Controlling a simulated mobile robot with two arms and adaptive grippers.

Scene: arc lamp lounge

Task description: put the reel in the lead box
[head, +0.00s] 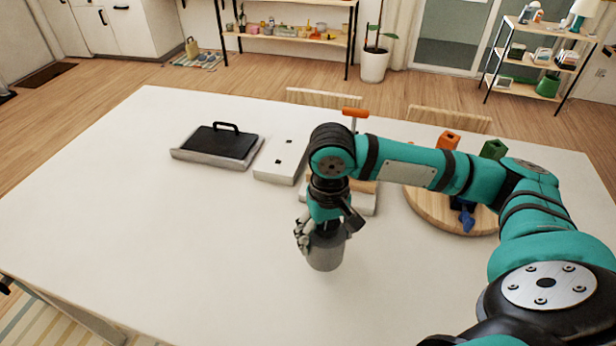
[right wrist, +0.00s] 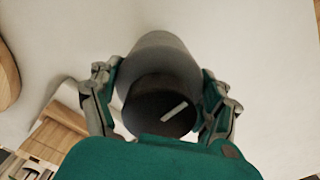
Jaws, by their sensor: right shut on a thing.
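My right gripper (head: 324,230) is shut around a grey cylinder (head: 326,254) over the front middle of the white table. In the right wrist view, the fingers grip this cylinder (right wrist: 152,62) from both sides; its near end is dark with a pale strip in it. I cannot tell for sure whether it is the reel, or whether it touches the table. No box is clearly marked as the lead box. A white block-like box (head: 281,163) with small dark marks stands left of my arm. A box with pale wood (head: 365,199) is partly hidden behind my arm. My left gripper is out of view.
A grey tray with a black handled piece (head: 216,143) stands at the back left of the table (head: 120,220). A round wooden board (head: 425,205) at right bears orange, green and blue items. An orange-handled item (head: 355,113) stands behind my arm. The table's left and front are clear.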

